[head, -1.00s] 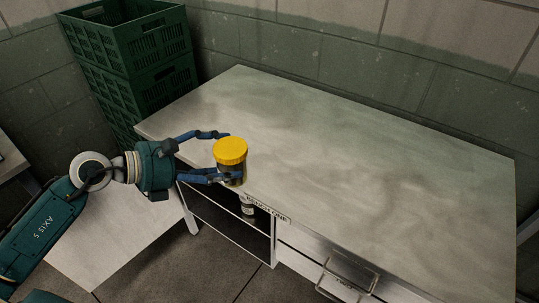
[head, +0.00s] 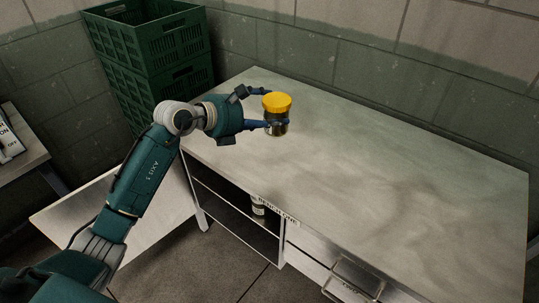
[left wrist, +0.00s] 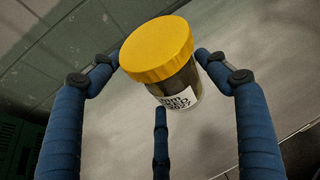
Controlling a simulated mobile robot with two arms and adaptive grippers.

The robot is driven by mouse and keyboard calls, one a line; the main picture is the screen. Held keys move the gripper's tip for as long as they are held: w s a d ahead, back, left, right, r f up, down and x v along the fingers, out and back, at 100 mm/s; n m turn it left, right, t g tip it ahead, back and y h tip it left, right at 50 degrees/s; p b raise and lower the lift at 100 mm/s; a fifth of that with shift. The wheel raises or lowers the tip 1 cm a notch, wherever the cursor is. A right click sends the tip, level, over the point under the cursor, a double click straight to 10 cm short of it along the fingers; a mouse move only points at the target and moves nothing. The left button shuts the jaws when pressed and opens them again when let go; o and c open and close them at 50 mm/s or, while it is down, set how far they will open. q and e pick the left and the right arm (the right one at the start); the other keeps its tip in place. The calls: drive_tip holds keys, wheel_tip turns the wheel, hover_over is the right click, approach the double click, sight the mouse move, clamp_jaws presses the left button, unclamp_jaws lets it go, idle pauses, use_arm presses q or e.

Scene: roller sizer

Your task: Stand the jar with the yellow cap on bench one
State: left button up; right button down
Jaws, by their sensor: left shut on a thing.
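The jar with the yellow cap (head: 277,104) is held upright by my left gripper (head: 266,108) over the left part of bench one (head: 390,165). My left gripper's blue fingers are closed around the jar's dark glass body. In the left wrist view, the jar (left wrist: 168,62) sits between the fingertips (left wrist: 160,70), its yellow cap towards me and a printed white label on its side. I cannot tell whether the jar's base touches the bench top. My right gripper is not in view.
The bench top is otherwise clear. A small jar (head: 258,207) stands in the open shelf under it, beside a drawer with a metal handle (head: 354,279). Green crates (head: 155,65) are stacked behind the bench's left end. Another table (head: 22,145) is at far left.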

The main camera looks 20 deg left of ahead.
use_arm(q)
drive_tip(key=shift+f+p, duration=0.35)
drive_tip(key=shift+f, duration=6.95)
drive_tip(key=shift+f, duration=0.2)
drive_tip(key=o, duration=1.2)
